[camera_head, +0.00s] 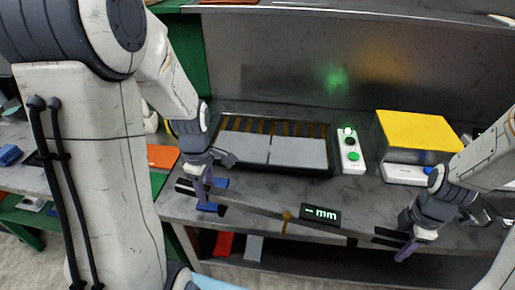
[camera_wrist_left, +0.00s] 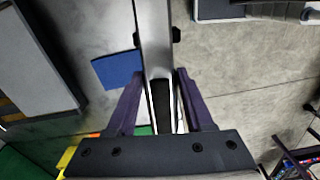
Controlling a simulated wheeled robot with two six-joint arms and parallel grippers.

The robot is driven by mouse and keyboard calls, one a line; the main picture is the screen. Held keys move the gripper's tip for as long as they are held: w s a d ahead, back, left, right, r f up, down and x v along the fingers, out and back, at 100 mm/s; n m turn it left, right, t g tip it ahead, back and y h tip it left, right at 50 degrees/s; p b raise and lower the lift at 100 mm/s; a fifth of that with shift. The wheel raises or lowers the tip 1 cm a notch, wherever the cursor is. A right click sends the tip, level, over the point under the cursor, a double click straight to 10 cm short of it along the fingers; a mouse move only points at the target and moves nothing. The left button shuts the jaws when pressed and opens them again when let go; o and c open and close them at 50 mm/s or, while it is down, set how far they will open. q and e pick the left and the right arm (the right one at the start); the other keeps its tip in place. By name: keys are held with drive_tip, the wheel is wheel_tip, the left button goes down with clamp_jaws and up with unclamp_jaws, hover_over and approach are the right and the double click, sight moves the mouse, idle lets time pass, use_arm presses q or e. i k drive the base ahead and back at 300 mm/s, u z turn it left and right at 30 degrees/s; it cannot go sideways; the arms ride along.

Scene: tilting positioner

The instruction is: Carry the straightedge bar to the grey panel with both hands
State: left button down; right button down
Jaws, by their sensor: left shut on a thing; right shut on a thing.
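The straightedge bar (camera_head: 255,209) is a long, thin grey bar with dark ends, slanting down to the right across the front of the bench in the head view. My left gripper (camera_head: 204,190) is shut on it near its left end. My right gripper (camera_head: 406,243) is shut on it near its right end. In the left wrist view the bar (camera_wrist_left: 156,40) runs between the purple fingers of the left gripper (camera_wrist_left: 159,76). The grey panel (camera_head: 270,147) lies in a dark frame behind the bar; part of it shows in the left wrist view (camera_wrist_left: 32,50). The bar is apart from the panel.
A "mm" display (camera_head: 320,214) is by the bar's middle, with a small orange piece (camera_head: 286,220) beside it. A white button box (camera_head: 350,152) and a yellow-topped block (camera_head: 418,130) stand right of the panel. A blue piece (camera_wrist_left: 118,70) lies near the left gripper.

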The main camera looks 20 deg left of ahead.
sight(269, 147)
drive_tip(key=u, duration=0.25)
drive_tip(key=i, duration=1)
